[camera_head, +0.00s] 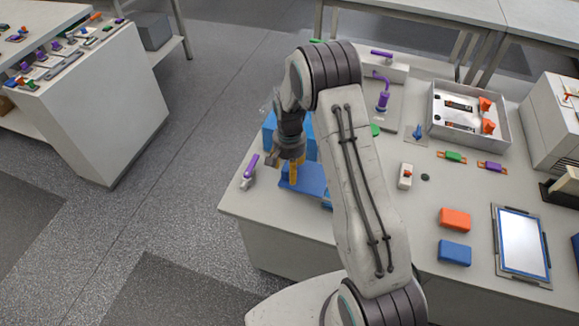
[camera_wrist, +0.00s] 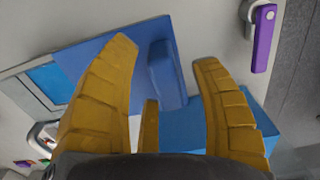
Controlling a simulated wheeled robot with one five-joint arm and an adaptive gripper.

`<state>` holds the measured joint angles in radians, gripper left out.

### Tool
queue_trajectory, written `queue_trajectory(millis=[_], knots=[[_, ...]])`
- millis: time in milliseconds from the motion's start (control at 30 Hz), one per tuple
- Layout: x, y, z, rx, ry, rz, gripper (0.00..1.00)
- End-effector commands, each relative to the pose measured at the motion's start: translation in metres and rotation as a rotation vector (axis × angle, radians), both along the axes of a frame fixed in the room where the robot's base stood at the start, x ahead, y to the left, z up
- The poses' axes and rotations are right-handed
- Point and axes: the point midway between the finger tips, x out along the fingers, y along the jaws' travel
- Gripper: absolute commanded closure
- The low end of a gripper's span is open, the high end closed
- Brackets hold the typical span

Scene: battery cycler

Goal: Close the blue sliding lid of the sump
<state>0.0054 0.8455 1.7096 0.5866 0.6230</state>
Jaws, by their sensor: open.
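The blue sliding lid (camera_wrist: 95,52) is a flat blue plate with a raised blue handle (camera_wrist: 166,75) in the wrist view. In the head view the lid (camera_head: 308,181) is partly hidden by my arm. To the left of the lid in the wrist view, part of the sump's grey-framed opening (camera_wrist: 47,80) is uncovered, with lighter blue inside. My gripper (camera_wrist: 165,54) has its yellow fingers apart, one on each side of the handle in this view. I cannot tell whether they touch it. My gripper (camera_head: 292,174) is over the lid in the head view.
A brighter blue block (camera_head: 270,130) stands close behind my gripper. A purple-handled fitting (camera_head: 249,170) lies near the table's left edge and also shows in the wrist view (camera_wrist: 263,38). Orange (camera_head: 455,219) and blue (camera_head: 454,251) blocks and a tablet-like panel (camera_head: 521,240) lie right of my arm.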

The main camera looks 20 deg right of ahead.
Motion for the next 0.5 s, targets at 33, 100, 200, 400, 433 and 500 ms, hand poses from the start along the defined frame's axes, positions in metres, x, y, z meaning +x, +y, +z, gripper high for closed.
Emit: queue_trajectory(millis=[33,100,200,400,433,500], knots=[[0.0,0.0,-0.0001,0.0,0.0,0.0,0.42],[0.0,0.0,0.0,0.0,0.0,0.0,0.42],[0.0,0.0,0.0001,0.0,0.0,0.0,0.46],[0.0001,-0.0001,0.0003,0.0,0.0,0.0,0.63],[0.0001,0.0,0.0004,0.0,0.0,0.0,0.66],[0.0001,0.0,0.0004,0.0,0.0,0.0,0.72]])
